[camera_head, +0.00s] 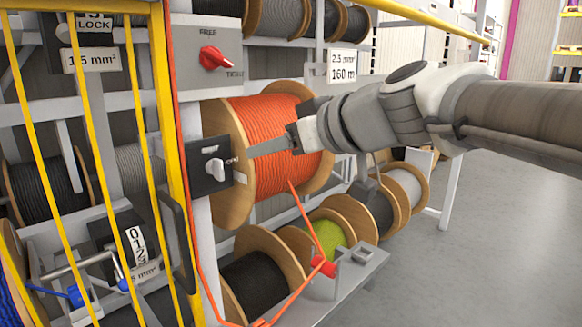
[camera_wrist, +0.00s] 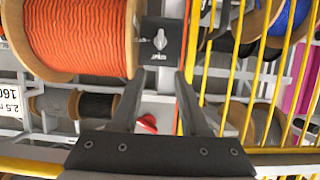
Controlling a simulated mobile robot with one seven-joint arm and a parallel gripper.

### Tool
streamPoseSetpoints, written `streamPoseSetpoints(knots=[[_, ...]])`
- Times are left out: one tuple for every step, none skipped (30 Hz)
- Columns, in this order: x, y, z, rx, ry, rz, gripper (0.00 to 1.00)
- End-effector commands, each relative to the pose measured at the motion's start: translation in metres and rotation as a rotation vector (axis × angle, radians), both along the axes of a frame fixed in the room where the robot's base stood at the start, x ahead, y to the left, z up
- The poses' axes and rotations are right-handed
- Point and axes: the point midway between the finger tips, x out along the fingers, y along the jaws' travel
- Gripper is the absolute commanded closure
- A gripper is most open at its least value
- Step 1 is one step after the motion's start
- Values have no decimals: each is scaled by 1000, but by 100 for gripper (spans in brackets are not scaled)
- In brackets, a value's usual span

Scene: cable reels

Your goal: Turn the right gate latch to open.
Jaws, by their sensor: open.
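The gate latch is a small light-grey turn knob (camera_head: 215,169) on a black plate (camera_head: 198,182), mounted on a white post at the right edge of the yellow mesh gate (camera_head: 158,110). Small white lettering beside the knob is too small to read surely. The knob also shows in the wrist view (camera_wrist: 160,39), with its black plate (camera_wrist: 173,27) above and between my fingertips. My gripper (camera_head: 249,150) reaches in from the right, in front of the orange reel. In the wrist view my gripper (camera_wrist: 159,73) has its fingers apart with nothing between them, short of the knob.
A large orange cable reel (camera_head: 275,130) stands right beside the latch. A red FREE/TIGHT knob (camera_head: 214,58) sits above it. Lower reels and a grey bracket with a red clamp (camera_head: 323,267) lie below. Open floor (camera_head: 480,230) is on the right.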

Motion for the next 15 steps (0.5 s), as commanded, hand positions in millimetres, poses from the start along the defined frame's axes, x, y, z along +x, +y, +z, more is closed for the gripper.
streamPoseSetpoints(knots=[[5,7,-4,-1,4,3,55],[8,11,-7,-2,5,2,55],[13,17,-10,-1,4,3,55],[17,21,-13,-2,5,3,55],[21,26,-15,-2,5,2,55],[26,32,-19,-3,8,3,55],[30,36,-21,-1,6,2,55],[34,40,-23,-3,6,2,55],[39,46,-26,-2,5,2,55],[42,51,-29,-2,7,2,55],[45,55,-31,-2,7,3,55],[51,60,-34,-3,6,2,55],[54,65,-36,-2,5,2,55],[58,69,-39,-2,6,3,55],[62,74,-42,-3,6,2,55]])
